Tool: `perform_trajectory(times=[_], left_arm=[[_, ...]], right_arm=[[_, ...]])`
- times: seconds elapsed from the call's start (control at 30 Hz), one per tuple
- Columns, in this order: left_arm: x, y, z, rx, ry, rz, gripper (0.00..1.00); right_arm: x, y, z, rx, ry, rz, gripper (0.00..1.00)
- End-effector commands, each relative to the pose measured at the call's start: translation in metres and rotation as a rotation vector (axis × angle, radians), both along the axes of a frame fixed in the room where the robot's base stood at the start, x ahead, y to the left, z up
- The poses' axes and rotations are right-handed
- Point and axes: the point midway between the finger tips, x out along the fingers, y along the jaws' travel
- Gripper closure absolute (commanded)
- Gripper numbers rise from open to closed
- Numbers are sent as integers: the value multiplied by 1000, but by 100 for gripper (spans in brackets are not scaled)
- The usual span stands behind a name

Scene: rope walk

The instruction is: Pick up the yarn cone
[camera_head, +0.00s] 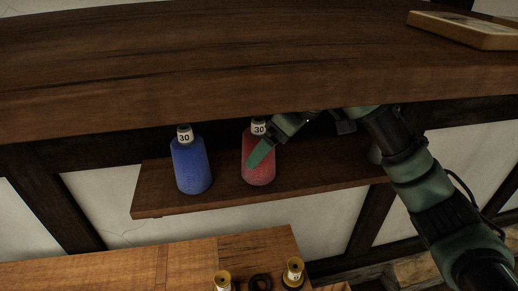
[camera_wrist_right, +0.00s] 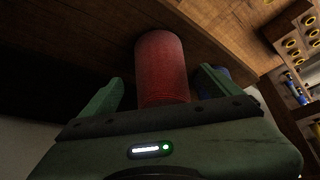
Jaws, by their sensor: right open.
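A red yarn cone (camera_head: 260,176) with a white top marked 30 stands upright on the lower wooden shelf. A blue yarn cone (camera_head: 191,167), also marked 30, stands to its left. My right gripper (camera_head: 252,160) reaches in from the right at the red cone, and one green finger covers part of it. In the right wrist view the red cone (camera_wrist_right: 162,68) appears between the two open fingers, with no clear grip on it. The blue cone (camera_wrist_right: 218,75) shows partly behind the right-hand finger there. My left gripper is out of view.
A thick wooden worktop (camera_head: 200,70) overhangs the shelf (camera_head: 150,200) closely above the cones. A wooden tray or frame (camera_head: 470,30) lies on top at the right. Below, a lower table (camera_head: 130,268) holds small yellow spools (camera_head: 293,272) and a dark ring (camera_head: 261,283).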

Motion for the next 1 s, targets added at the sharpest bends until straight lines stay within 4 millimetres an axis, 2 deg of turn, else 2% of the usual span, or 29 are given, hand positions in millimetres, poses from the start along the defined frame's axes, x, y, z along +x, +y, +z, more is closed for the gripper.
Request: perform_trajectory(times=[0.03,0.13,0.3,0.5,0.57,0.77,0.8,1.0], left_arm=[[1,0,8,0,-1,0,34],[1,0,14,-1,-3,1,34],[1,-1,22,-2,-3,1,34],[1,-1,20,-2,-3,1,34],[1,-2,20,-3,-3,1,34],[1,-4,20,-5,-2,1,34],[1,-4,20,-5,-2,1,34],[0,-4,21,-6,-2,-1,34]], right_arm=[[4,9,5,2,2,3,8],[13,21,4,0,1,3,8],[16,24,-8,0,0,0,8],[16,24,-10,0,0,1,8],[16,24,-10,0,0,1,22],[16,24,-10,0,0,1,77],[16,24,-9,1,-2,0,82],[16,24,-9,1,-2,1,82]])
